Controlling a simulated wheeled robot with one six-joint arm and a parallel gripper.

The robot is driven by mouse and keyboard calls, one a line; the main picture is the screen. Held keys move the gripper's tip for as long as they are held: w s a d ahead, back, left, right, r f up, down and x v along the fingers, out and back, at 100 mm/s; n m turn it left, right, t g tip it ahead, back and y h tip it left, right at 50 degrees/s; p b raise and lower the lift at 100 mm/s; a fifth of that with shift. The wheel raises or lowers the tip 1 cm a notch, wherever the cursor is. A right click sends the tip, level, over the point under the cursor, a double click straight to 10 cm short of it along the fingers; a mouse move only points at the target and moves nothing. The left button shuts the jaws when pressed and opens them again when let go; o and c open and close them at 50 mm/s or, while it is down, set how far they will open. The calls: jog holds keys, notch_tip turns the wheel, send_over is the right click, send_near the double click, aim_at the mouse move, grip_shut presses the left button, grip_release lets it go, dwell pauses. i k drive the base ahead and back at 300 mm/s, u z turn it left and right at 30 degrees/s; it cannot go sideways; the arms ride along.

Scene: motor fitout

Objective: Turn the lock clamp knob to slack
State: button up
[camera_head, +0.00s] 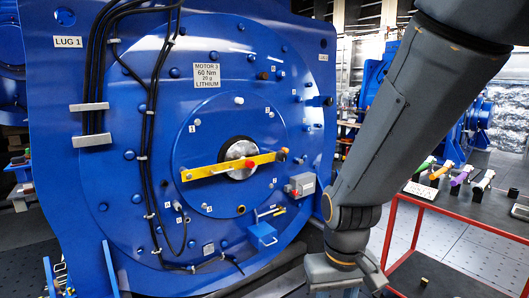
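A big blue motor (110,230) with a round front face fills the left and middle of the head view. A yellow bar (215,170) lies across the silver shaft end (240,158) at the centre of the face, tilted slightly up to the right. My arm comes down from the upper right to the right of the motor. My gripper's fingers are not visible; the arm's lower end runs out at the bottom edge.
Black cables (150,120) hang down the motor's left side. A grey box (301,185) and a blue tray (263,235) stick out at the lower right of the face. A red-framed table (455,205) with several coloured-handled tools stands at the right.

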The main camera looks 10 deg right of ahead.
aim_at(280, 156)
jog(key=z, duration=0.1)
jog(key=k, duration=0.45)
jog(key=z, duration=0.95)
jog(key=i, duration=1.6)
jog(key=u, duration=0.85)
